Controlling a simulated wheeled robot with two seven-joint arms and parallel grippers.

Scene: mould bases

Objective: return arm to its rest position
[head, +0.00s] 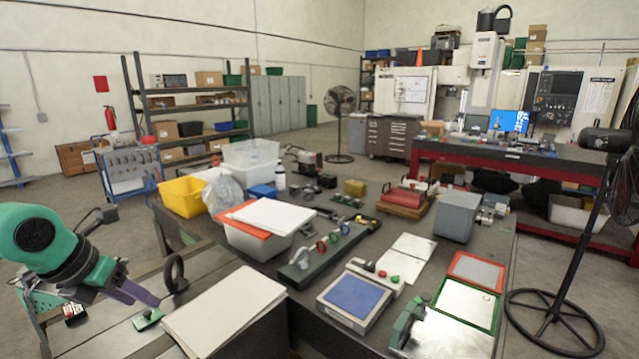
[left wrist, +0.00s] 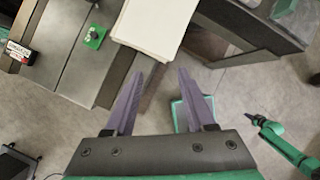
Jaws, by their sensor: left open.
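My left arm, green with a dark wrist, comes in from the left in the head view. Its left gripper (head: 140,294) has purple fingers and is in the air near the front left of the bench. In the left wrist view the left gripper (left wrist: 160,76) has its two fingers spread, with nothing between them but floor and a bench edge further below. A green and dark arm-like part (left wrist: 285,145), which may be my right arm, shows at the right of that view; its jaws are too small to read. The right gripper is not visible in the head view.
A white sheet stack (head: 222,305) lies right of the left gripper, with a small green block (head: 147,319) and a dark upright ring (head: 175,273) close by. The workbench (head: 340,245) carries bins, tools and plates. Open floor (left wrist: 240,85) shows beneath the gripper.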

